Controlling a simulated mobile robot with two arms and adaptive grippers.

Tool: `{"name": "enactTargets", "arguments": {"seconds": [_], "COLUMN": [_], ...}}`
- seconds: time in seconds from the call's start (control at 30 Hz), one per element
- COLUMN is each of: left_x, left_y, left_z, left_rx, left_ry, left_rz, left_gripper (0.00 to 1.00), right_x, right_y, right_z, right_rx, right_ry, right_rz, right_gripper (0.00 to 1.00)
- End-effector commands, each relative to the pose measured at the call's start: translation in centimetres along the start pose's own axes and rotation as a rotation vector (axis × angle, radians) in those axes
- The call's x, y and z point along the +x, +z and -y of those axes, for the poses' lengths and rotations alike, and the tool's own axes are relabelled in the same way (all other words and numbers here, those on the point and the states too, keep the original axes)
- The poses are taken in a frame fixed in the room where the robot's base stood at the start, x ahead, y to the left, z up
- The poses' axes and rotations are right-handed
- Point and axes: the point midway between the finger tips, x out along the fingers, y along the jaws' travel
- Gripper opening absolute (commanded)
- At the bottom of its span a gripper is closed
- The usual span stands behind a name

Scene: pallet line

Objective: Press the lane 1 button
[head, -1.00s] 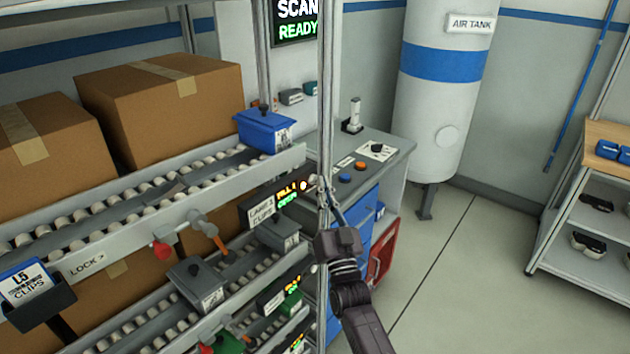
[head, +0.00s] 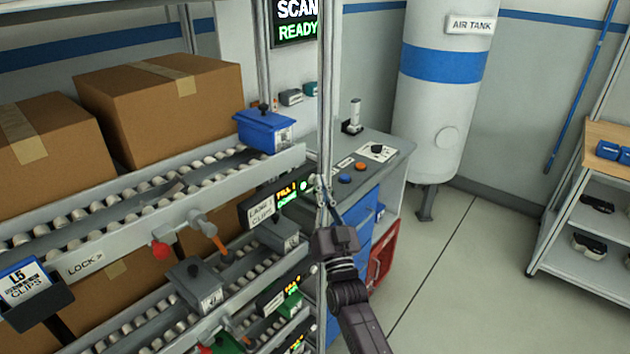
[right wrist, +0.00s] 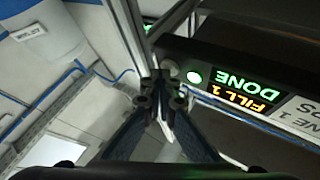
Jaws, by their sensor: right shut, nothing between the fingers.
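The lane 1 panel (head: 287,194) sits on the shelf front beside the white label "LANE 1 CLIPS" (head: 262,212). In the right wrist view its display (right wrist: 240,90) reads "FILL 1 DONE", upside down. The round lane 1 button (head: 304,185) is lit green at the panel's right end; it also shows in the right wrist view (right wrist: 194,77). My right gripper (head: 322,190) is shut and empty, its fingertips (right wrist: 162,82) just beside the button. In the right wrist view a small gap shows between tips and button. My left gripper is not in view.
A grey upright post (head: 326,110) stands right by my right fingertips. A lower lane panel (head: 280,294) is below. A blue bin (head: 264,131) sits on the upper rollers. A workbench (head: 400,142) with buttons stands behind. The floor (head: 470,270) at right is clear.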

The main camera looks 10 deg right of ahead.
Motion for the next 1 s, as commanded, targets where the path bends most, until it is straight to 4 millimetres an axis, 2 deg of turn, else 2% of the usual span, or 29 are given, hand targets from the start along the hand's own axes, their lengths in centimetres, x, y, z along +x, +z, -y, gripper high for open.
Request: {"name": "enactTargets", "arguments": {"seconds": [0.4,0.77,1.0], "left_x": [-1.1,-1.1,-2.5], "left_y": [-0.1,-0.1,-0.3], "left_z": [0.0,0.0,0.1], "left_rx": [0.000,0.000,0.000], "left_ry": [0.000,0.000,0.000], "left_rz": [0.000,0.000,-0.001], "left_gripper": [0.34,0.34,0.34], "right_x": [-1.1,-1.3,-2.8], "right_y": [-0.9,-1.0,-2.2], "right_z": [-0.8,-0.9,-2.0], "right_rx": [0.000,0.000,-0.001], "right_ry": [0.000,0.000,0.000], "right_rz": [0.001,0.000,0.001], "right_gripper": [0.00,0.00,0.00]}}
